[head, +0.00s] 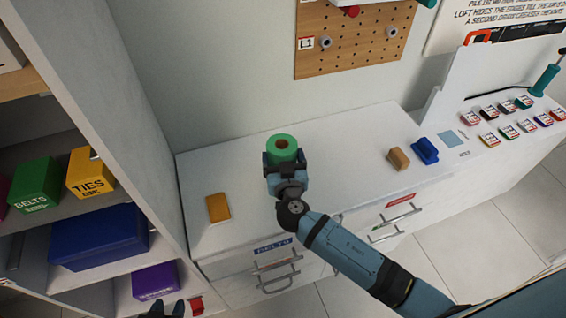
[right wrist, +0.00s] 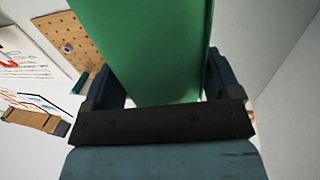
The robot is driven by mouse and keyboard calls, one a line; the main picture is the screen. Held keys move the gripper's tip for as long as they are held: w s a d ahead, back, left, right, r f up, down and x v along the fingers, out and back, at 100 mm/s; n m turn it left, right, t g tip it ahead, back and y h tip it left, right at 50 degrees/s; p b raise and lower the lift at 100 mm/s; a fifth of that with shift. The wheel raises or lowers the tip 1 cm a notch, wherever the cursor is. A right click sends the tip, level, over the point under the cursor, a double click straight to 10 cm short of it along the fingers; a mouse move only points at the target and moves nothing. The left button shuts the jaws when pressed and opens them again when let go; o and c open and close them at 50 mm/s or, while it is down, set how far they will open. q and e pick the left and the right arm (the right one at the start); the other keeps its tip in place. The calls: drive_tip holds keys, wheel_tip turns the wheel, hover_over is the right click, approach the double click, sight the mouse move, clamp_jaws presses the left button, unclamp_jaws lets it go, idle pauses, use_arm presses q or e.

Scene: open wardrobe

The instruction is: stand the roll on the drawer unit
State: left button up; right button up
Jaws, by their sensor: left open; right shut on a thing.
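The green roll (head: 281,143) is upright, with its brown core hole facing up. My right gripper (head: 284,160) is shut on it, one finger on each side. In the right wrist view the green roll (right wrist: 150,50) fills the space between the fingers of the right gripper (right wrist: 160,90). The roll shows over the back left part of the white drawer unit (head: 340,135). Its underside is hidden, so I cannot tell whether it touches the top. My left gripper (head: 166,310) is open and empty at the bottom edge, mostly cut off, near the shelves.
A yellow-orange block (head: 218,207) lies left on the unit top. A tan block (head: 398,158) and a blue block (head: 425,151) lie right, before several labelled tins. The wardrobe (head: 110,110) with labelled boxes stands left. A pegboard (head: 350,45) hangs behind. Clear top surrounds the roll.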

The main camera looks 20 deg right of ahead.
wheel_tip(320, 180, down, 2)
drive_tip(key=shift+f, duration=0.1)
drive_tip(key=o, duration=1.2)
drive_tip(key=s+b, duration=0.1)
drive_tip(key=s, duration=0.3)
drive_tip(key=s+a+b, duration=0.1)
drive_tip(key=s, duration=0.3)
drive_tip(key=s+a+b, duration=0.1)
drive_tip(key=s, duration=0.2)
drive_tip(key=shift+s, duration=0.4)
